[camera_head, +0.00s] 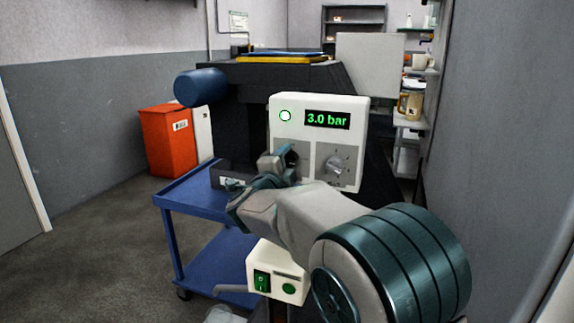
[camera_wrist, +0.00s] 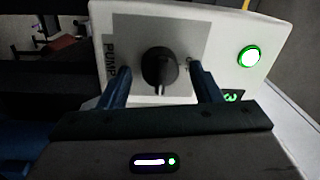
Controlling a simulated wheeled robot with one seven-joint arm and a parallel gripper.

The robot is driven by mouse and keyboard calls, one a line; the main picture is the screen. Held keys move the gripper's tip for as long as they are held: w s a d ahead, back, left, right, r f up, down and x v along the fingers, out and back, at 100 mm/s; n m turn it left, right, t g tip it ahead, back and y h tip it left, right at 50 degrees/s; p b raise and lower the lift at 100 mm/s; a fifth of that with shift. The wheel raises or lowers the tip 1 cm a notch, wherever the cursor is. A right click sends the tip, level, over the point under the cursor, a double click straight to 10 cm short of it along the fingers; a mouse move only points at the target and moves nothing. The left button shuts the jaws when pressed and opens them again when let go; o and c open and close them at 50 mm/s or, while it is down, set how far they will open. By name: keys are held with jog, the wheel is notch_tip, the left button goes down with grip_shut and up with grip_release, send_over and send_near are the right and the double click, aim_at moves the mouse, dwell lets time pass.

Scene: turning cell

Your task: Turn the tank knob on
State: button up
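A white control box (camera_head: 361,108) carries a lit green lamp (camera_head: 285,115), a display (camera_head: 327,119) reading "3.0 bar" and two knobs. The right knob (camera_head: 337,164) has marks around it; its label is not readable. The left knob is mostly hidden behind my gripper (camera_head: 281,163) in the head view. In the wrist view this black knob (camera_wrist: 159,66) is on a grey plate labelled "PUMP", its light pointer line towards my gripper. My gripper is open, one finger on each side of the PUMP knob, with gaps visible. No label reading tank is visible.
A lower white box (camera_head: 277,271) has a green switch and a green button. A blue cart (camera_head: 190,196) stands left of my arm. A red bin (camera_head: 168,140) stands by the wall. Shelves (camera_head: 409,122) with mugs are at the right.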

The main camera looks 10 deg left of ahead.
jog(key=s+a+p, duration=0.1)
jog(key=s+a, duration=0.1)
jog(key=s, duration=1.1)
jog(key=shift+s+f+p, duration=0.35)
jog(key=shift+f, duration=0.1)
jog(key=w+d+r+n+g+y+p, duration=0.2)
jog(key=d+r+n+g+y+p, duration=0.2)
jog(key=d+r+n+y+p, duration=0.6)
jog(key=s+d+r+n+g+h+p, duration=0.1)
jog(key=s+d+n+g+h+p, duration=0.6)
jog(key=s+d+g+p, duration=0.4)
jog(key=s+d+p, duration=0.6)
jog(key=s+d, duration=0.5)
jog(key=s, duration=0.1)
jog(key=shift+s+d+r+g, duration=0.15)
jog(key=shift+d+r+g, duration=0.2)
jog(key=shift+d+g, duration=0.05)
